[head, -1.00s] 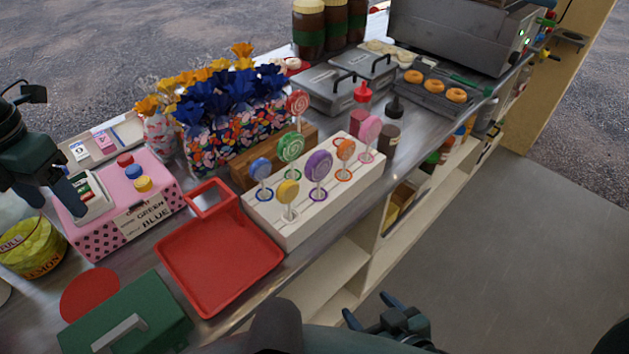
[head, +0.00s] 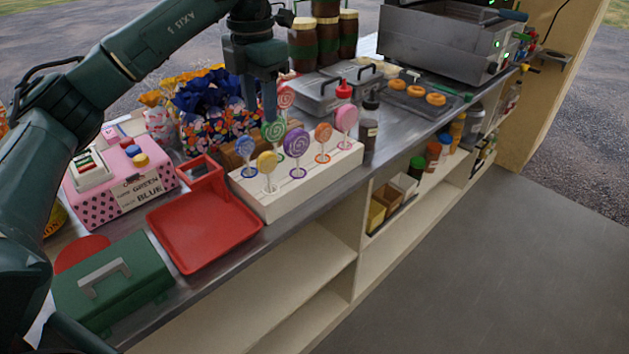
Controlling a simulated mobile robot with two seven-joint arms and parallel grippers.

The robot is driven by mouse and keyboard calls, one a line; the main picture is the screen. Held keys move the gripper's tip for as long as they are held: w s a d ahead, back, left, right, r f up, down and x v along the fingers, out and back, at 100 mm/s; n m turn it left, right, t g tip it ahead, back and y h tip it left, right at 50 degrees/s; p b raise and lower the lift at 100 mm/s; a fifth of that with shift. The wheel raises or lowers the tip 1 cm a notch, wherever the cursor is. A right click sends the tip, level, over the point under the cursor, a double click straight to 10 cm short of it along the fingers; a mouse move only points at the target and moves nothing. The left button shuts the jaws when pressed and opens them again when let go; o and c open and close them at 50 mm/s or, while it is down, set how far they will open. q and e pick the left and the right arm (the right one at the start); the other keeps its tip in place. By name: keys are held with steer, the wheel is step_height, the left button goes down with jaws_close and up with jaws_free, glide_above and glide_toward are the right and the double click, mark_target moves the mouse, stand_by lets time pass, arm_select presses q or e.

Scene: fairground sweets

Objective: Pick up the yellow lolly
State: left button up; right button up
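My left gripper (head: 260,110) points down above and behind the yellow lolly, close to the green lolly in the picture. Its fingers look apart with nothing between them, and it is not touching the yellow lolly. My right gripper is out of view.
A red tray (head: 205,232) lies left of the stand, with a green case (head: 112,285) in front. A pink spotted box (head: 120,183) is at the left. Orange (head: 323,133) and pink (head: 346,118) lollies also stand on the stand. Wrapped flowers are behind.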

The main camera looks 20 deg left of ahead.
mark_target(269, 152)
arm_select(q)
steer(key=f, duration=0.4)
steer(key=d+f+b, duration=0.1)
steer(key=f, duration=0.1)
steer(key=shift+w+f, duration=0.25)
steer(key=shift+f, duration=0.05)
steer(key=f, duration=0.3)
steer(key=s+f, duration=0.1)
steer(key=f, duration=0.1)
steer(key=shift+a+f, duration=0.15)
steer(key=shift+f, duration=0.05)
steer(key=shift+w+f, duration=0.1)
steer(key=shift+f, duration=0.45)
steer(key=shift+c, duration=0.4)
jaws_close()
